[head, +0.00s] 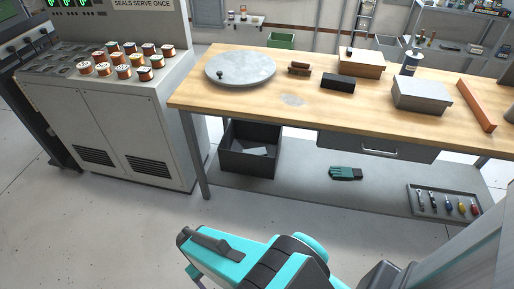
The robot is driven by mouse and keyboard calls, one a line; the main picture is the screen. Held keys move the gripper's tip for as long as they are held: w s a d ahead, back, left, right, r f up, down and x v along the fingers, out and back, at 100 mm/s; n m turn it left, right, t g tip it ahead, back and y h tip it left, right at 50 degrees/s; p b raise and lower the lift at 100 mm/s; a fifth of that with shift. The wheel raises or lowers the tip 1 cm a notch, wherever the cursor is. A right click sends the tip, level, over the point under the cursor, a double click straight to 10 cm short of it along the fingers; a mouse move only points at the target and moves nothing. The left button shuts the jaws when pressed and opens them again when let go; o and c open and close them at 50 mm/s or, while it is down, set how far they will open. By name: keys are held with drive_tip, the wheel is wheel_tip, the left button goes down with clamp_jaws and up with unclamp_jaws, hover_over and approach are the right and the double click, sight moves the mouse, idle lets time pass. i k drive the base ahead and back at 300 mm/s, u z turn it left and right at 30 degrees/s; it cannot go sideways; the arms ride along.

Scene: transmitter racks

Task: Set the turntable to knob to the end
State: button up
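The turntable (250,66) is a round grey disc lying flat on the left end of the wooden workbench. A small black knob (220,74) stands up from the disc near its front-left edge. The knob is upright and nothing touches it. My teal and dark grey arm shows at the bottom of the head view, low in front of the bench and well apart from the turntable. The fingers of my gripper cannot be made out in this view.
On the workbench (220,98), a brush (299,69), a black block (338,82) and boxes stand right of the turntable. A cabinet (95,118) with several copper coils is at left. A dark bin (232,158) sits under the bench. The floor in front is clear.

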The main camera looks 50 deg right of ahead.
sight(235, 69)
drive_tip(key=z, duration=4.3)
drive_tip(key=i, duration=0.05)
drive_tip(key=u, duration=3.35)
